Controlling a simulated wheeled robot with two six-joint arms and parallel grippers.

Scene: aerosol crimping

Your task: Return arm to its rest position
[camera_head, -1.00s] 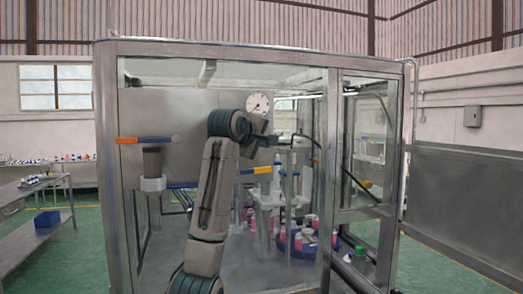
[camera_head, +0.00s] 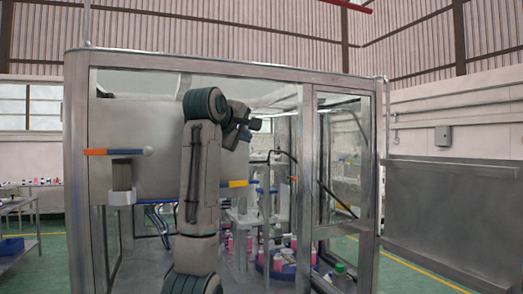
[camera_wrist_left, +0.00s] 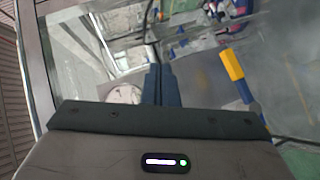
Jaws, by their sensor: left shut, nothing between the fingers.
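My left arm (camera_head: 200,180) stands nearly upright in front of the glazed crimping machine (camera_head: 80,180). Its wrist bends over at the top. My left gripper (camera_head: 254,124) points right and away from me, at the height of the machine's upper window area. In the left wrist view its two dark fingers (camera_wrist_left: 161,84) are together with nothing between them. No object is touching the fingertips in that view. My right gripper is not in view.
Inside the machine, several pink containers (camera_head: 278,262) stand on a round blue carrier. An orange-and-blue handle (camera_head: 115,152) and a yellow-and-blue handle (camera_head: 234,184) lie close to the arm. A metal bench (camera_head: 25,255) is at left.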

